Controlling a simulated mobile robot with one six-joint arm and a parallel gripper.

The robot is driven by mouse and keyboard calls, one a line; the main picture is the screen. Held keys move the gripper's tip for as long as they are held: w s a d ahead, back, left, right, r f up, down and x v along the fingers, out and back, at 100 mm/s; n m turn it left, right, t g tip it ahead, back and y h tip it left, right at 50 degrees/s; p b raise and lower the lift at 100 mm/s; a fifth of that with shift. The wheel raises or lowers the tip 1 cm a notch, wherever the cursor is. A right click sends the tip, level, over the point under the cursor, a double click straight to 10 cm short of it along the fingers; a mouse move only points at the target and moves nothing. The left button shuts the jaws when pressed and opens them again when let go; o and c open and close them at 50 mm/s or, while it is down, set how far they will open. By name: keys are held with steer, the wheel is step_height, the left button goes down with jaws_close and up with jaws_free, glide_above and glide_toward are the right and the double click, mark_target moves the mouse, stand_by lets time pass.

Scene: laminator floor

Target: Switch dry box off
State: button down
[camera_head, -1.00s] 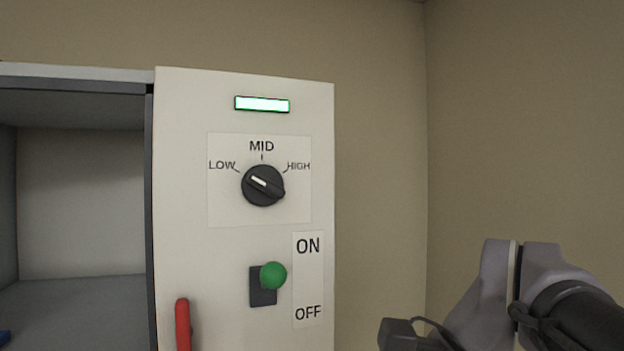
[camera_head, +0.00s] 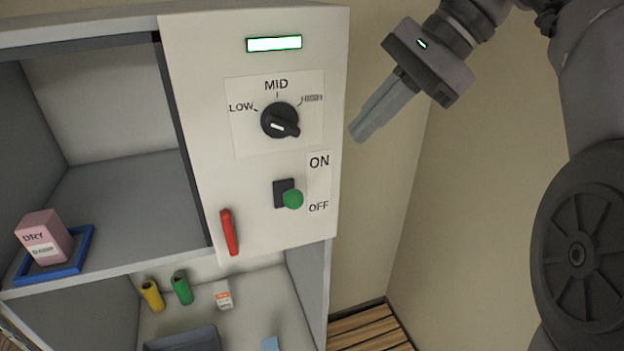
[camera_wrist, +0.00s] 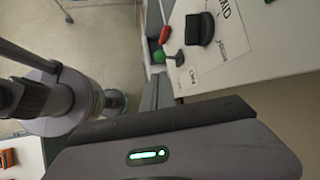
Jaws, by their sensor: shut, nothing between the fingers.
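The dry box's white control panel (camera_head: 215,60) fills the middle of the head view. Its switch has a green ball knob (camera_head: 292,199) on a dark plate (camera_head: 283,190), beside a label with ON above and OFF below. From this high angle the ball appears nearer OFF, but I cannot tell the lever's true position. The indicator (camera_head: 274,44) at the top is lit. My gripper (camera_head: 357,133) is shut and empty, right of the panel and above the switch, apart from it. The wrist view also shows the green knob (camera_wrist: 159,57), just beyond the fingertips.
A black LOW-MID-HIGH dial (camera_head: 279,121) is above the switch, and a red handle (camera_head: 229,232) is at its lower left. The open compartment holds a pink box (camera_head: 44,236) on a blue tray (camera_head: 82,249). Bottles stand on the shelf below. Wall and free space lie to the right.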

mark_target(300, 192)
steer(key=b+x, duration=0.2)
steer(key=x, duration=1)
steer(key=shift+a+f, duration=0.15)
steer(key=shift+f, duration=0.05)
steer(key=shift+b, duration=0.3)
